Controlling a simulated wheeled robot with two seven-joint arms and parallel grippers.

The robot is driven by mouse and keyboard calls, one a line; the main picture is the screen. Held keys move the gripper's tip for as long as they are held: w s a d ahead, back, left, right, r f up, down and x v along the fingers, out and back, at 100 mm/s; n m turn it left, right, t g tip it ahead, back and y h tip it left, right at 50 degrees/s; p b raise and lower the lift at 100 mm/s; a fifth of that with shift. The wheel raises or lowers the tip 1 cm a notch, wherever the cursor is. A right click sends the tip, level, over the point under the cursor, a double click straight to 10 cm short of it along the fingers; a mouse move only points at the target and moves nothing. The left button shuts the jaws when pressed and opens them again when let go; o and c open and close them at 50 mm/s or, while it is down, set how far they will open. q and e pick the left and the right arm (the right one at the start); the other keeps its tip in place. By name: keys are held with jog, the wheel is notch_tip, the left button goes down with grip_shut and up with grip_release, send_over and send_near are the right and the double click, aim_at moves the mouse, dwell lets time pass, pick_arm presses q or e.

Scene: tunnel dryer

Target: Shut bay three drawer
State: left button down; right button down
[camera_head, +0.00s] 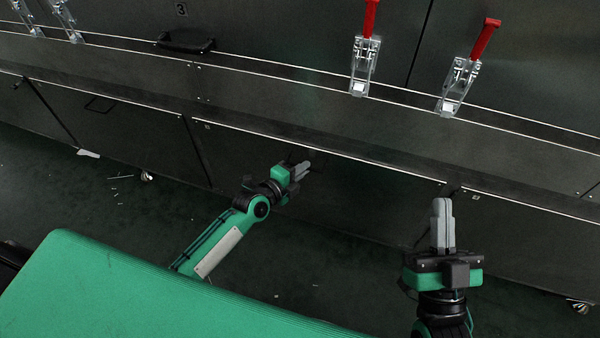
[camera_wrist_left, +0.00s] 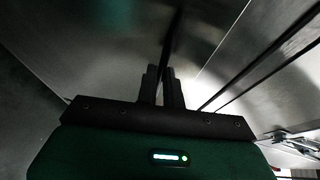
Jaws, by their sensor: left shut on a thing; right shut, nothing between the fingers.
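The dryer's lower row has dark drawer fronts; the middle drawer front (camera_head: 350,200) is where my left gripper (camera_head: 306,167) is. Its small corner label is too small to read, and a "3" (camera_head: 182,9) is on the panel above, to the left. My left gripper is shut on a thin dark bar, seemingly the drawer handle (camera_wrist_left: 174,45), mostly hidden by the fingers in the head view. The fingers also show in the left wrist view (camera_wrist_left: 163,88). I cannot tell how far the drawer stands out. My right gripper (camera_head: 442,203) is shut and empty before the drawer's right end.
A neighbouring drawer front (camera_head: 130,140) with a handle (camera_head: 99,104) is at the left. Red-handled clamps (camera_head: 365,60) (camera_head: 468,70) and a black handle (camera_head: 187,41) are higher up. A caster (camera_head: 147,176) and small debris lie low at left. Dark green floor shows below.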

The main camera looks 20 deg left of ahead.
pick_arm(q)
jog(key=c, duration=1.9)
grip_release()
jog(key=shift+w+r, duration=0.1)
jog(key=shift+w, duration=0.05)
jog(key=o, duration=0.4)
jog(key=shift+w, duration=0.1)
jog(key=shift+c, duration=0.2)
pick_arm(e)
jog(key=shift+w+f, duration=0.1)
jog(key=shift+w, duration=0.05)
